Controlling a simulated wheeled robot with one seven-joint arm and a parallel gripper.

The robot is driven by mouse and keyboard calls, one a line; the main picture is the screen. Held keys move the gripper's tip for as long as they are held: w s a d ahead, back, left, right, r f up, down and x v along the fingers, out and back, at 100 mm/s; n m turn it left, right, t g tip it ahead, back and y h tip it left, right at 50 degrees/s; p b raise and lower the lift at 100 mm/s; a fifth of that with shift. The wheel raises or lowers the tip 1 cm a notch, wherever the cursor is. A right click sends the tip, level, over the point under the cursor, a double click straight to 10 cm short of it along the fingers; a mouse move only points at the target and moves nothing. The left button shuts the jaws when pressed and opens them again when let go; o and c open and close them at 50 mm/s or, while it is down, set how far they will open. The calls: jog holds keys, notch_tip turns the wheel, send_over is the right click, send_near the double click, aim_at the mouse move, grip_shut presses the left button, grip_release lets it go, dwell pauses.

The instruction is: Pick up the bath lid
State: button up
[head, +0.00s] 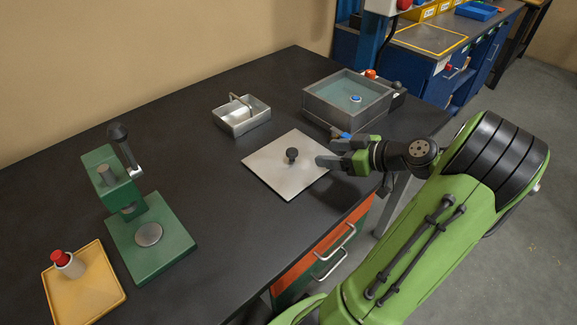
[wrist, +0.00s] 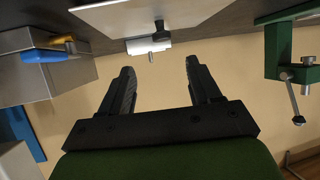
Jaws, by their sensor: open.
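The bath lid (head: 284,172) is a flat square metal plate with a black knob (head: 292,154) at its centre. It lies flat on the dark bench, in front of the metal bath. In the wrist view the lid (wrist: 118,17) shows at the top, with its knob (wrist: 158,27) pointing into the picture. My gripper (head: 326,153) is at the right edge of the lid in the head view, to the right of the knob. In the wrist view its two fingers (wrist: 158,75) are spread with nothing between them. I cannot tell its exact height over the bench.
The water-filled bath (head: 320,108) stands behind my gripper, with a blue item at its near wall. A metal tray (head: 239,127) stands behind the lid. A green press (head: 150,235) and yellow tray (head: 105,290) are at left. Bare bench lies left of the lid.

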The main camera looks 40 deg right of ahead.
aim_at(293, 151)
jog(key=b+x, duration=0.1)
jog(key=x, duration=0.4)
jog(key=b+x, duration=0.1)
jog(key=x, duration=0.4)
jog(key=shift+w+a, duration=0.3)
jog(key=shift+w, duration=0.05)
jog(key=shift+c, duration=0.2)
grip_shut()
